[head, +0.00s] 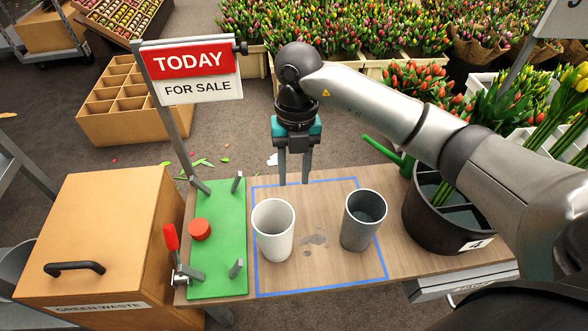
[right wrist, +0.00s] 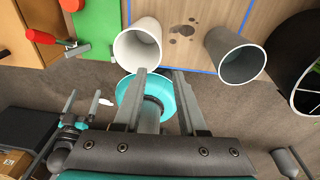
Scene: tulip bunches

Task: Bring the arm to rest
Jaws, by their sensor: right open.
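My right gripper (head: 294,165) hangs with its fingers downward and apart in the head view, with nothing between them. Its two fingers (right wrist: 160,100) also show apart in the right wrist view. A white cup (head: 272,245) and a grey cup (head: 358,235) stand upright inside a blue outline on the wooden table (head: 220,170). Both cups show in the right wrist view, the white one (right wrist: 137,50) left of the grey one (right wrist: 235,65). The grey cup holds something dull at the bottom; the white one looks empty. The gripper touches neither cup.
A green board (head: 215,275) with a red knob, pegs and a red-handled clamp lies left of the cups. A black divided bucket (head: 425,225) with tulips stands right. The sign (head: 190,70) rises behind the board. A green-waste bin (head: 95,230) stands left.

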